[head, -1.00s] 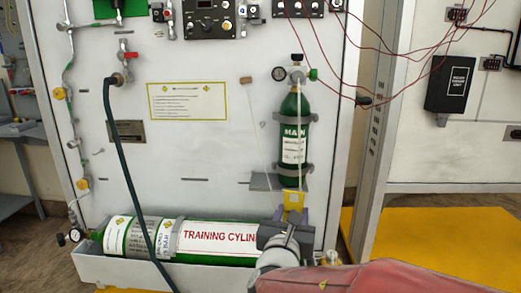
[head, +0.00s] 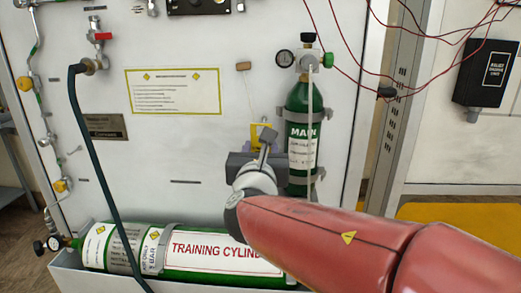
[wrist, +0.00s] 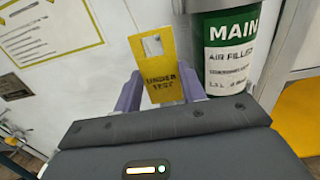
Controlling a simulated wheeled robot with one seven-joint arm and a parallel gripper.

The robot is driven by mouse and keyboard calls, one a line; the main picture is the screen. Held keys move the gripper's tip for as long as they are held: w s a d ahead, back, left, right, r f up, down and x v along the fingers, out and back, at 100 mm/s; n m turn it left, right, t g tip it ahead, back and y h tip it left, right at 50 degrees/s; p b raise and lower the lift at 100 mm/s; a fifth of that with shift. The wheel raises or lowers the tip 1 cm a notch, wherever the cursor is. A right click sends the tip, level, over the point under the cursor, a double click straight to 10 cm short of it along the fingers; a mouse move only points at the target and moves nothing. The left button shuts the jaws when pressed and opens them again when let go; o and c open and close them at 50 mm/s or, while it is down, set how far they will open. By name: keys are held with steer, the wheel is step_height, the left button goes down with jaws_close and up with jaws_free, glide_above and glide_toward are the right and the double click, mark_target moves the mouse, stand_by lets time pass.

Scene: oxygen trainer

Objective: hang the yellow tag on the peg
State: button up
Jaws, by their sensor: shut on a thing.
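The yellow tag (wrist: 161,72) reads "UNDER TEST" and has a square hole near its top. My gripper (wrist: 160,92) is shut on its lower part, one purple finger at each side. The tag is roughly upright in front of the white panel, just left of the MAIN cylinder. In the head view the tag (head: 256,129) is partly hidden by my gripper (head: 264,143). A small tan block (head: 243,66), possibly the peg, sticks out of the panel above and left of the tag. A thin pale cord runs down from it toward the tag.
The green MAIN cylinder (head: 301,115) with its gauge stands close right of my gripper. The large training cylinder (head: 195,250) lies below. A dark hose (head: 84,140) hangs at left. Red wires (head: 372,75) hang at upper right. The panel between notice and tag is clear.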

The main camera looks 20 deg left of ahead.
steer(key=f+x, duration=0.2)
steer(key=x, duration=0.6)
steer(key=shift+w, duration=0.3)
stand_by(0.5)
steer(key=shift+b, duration=0.3)
steer(key=shift+r, duration=0.1)
steer(key=o, duration=1.1)
